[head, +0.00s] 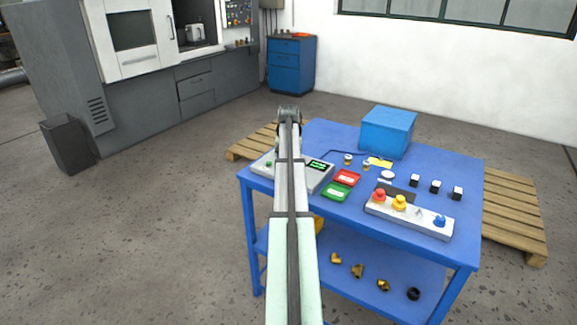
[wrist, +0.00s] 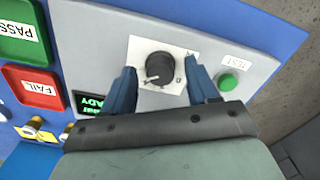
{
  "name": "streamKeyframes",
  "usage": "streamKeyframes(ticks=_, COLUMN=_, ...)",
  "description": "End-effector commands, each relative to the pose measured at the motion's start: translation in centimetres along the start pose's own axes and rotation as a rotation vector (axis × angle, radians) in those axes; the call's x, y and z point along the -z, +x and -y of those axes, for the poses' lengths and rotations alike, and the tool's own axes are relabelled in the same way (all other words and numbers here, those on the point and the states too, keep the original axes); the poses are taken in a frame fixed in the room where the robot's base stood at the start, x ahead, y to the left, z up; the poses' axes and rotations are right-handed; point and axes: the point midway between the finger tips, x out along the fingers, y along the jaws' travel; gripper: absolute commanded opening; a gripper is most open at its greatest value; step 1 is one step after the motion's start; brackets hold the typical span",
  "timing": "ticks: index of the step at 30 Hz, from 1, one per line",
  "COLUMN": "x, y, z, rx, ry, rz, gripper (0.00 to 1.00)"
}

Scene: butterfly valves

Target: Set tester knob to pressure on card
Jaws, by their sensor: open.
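The tester (head: 318,178) is a light grey box at the left of the blue table. Its black round knob (wrist: 160,68) sits on a white label plate in the wrist view, with a pale pointer mark towards the lower left. My gripper (wrist: 161,76) is open, with one blue finger on each side of the knob and gaps between; I cannot tell whether the tips reach down to its level. Plate letters are mostly unreadable. In the head view my arm hides the knob and the fingers. A yellow card (head: 380,163) lies near the blue box; its writing is too small to read.
The tester also has a green TEST button (wrist: 228,82) and a small green-lit display (wrist: 92,103). Red FAIL (head: 347,178) and green PASS (head: 336,192) trays lie beside it.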

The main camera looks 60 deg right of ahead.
Motion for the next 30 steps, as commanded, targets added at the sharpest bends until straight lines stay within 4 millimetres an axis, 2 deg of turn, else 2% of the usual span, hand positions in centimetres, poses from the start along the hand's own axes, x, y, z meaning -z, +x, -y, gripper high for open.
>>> streamKeyframes(ticks=18, x=0.1, y=-10.8, z=0.0, rx=0.000, ry=0.000, rz=-0.001, gripper=0.59)
streamKeyframes(ticks=24, x=0.1, y=-12.6, z=0.0, rx=0.000, ry=0.000, rz=0.000, gripper=0.59)
streamKeyframes(ticks=30, x=0.0, y=-13.1, z=0.0, rx=0.000, ry=0.000, rz=0.000, gripper=0.59)
